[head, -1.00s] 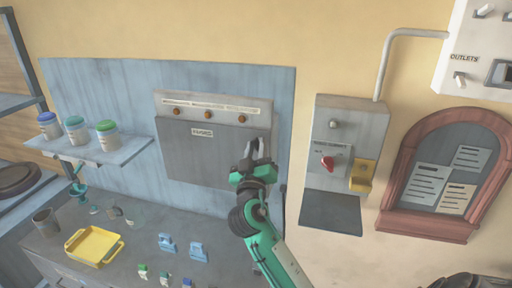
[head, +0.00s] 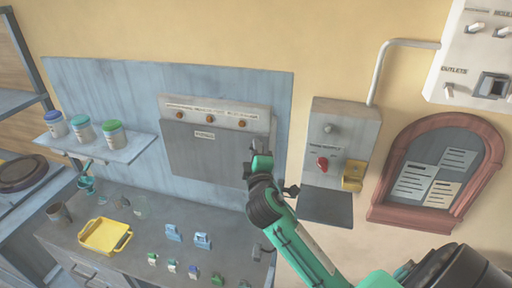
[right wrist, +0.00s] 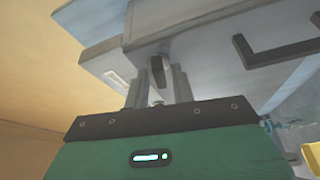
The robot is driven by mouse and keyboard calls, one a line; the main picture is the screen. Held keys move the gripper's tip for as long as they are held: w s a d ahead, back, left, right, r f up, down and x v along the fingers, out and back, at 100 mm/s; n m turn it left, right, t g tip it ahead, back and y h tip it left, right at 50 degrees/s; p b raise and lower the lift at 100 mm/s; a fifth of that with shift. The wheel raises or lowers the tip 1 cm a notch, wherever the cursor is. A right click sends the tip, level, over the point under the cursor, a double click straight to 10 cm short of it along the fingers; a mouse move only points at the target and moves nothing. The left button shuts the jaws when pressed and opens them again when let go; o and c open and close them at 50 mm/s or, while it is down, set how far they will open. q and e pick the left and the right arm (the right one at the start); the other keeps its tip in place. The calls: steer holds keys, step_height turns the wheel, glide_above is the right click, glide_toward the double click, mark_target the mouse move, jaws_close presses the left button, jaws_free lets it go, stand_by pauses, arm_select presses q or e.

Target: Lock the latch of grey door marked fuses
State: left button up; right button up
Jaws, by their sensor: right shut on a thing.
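The grey door (head: 205,158) marked fuses hangs below a grey strip with several orange-brown knobs on the blue wall panel. It looks closed. My right gripper (head: 250,168) is at the door's right edge, its fingers mostly hidden in the head view. In the right wrist view the gripper (right wrist: 160,92) has its two grey fingers shut around a small dark latch lever (right wrist: 158,72). The lever looks roughly upright in that view. The latch is hidden by the gripper in the head view. My left gripper is not in view.
A grey switch box (head: 340,145) with a red knob (head: 322,163) and a yellow part (head: 353,177) stands right of my arm. The bench below holds a yellow tray (head: 105,236) and several small blocks. A shelf (head: 110,150) with jars is left.

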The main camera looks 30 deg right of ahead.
steer(key=shift+n+g, duration=0.4)
steer(key=shift+n, duration=0.7)
steer(key=o, duration=0.7)
steer(key=shift+b+v, duration=0.95)
steer(key=shift+v, duration=5.95)
steer(key=shift+d+r, duration=0.1)
steer(key=shift+r, duration=0.05)
